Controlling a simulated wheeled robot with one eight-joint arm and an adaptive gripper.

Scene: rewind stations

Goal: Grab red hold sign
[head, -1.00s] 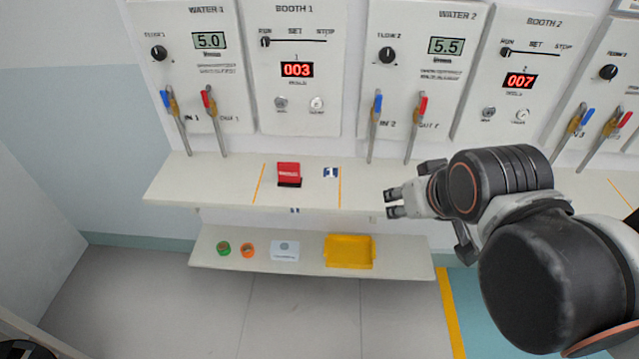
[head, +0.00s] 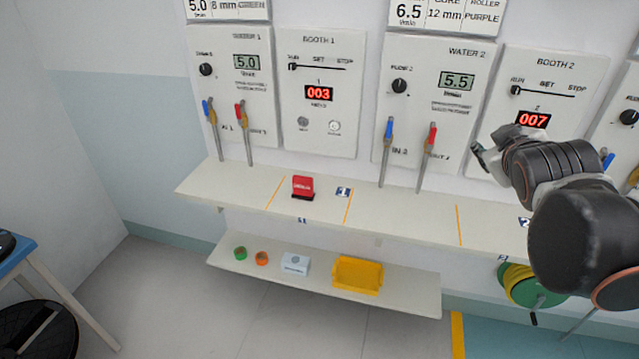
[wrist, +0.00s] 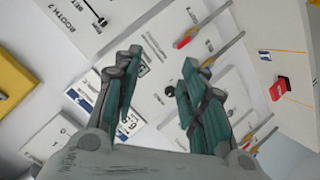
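The red hold sign (head: 303,186) stands upright on the upper shelf below the Booth 1 panel, between two orange lines. It also shows at the right of the wrist view (wrist: 279,88). My gripper (head: 481,150) is raised in front of the Booth 2 panel, well to the right of the sign and higher than it. In the wrist view my gripper (wrist: 152,85) has its fingers spread apart with nothing between them.
The upper shelf (head: 400,212) is mostly bare. Valve levers (head: 427,155) stand along its back. The lower shelf (head: 318,290) holds a yellow tray (head: 358,290), a white box (head: 295,264), a green roll (head: 240,253) and an orange roll (head: 261,258). A blue-topped stool (head: 15,262) is at left.

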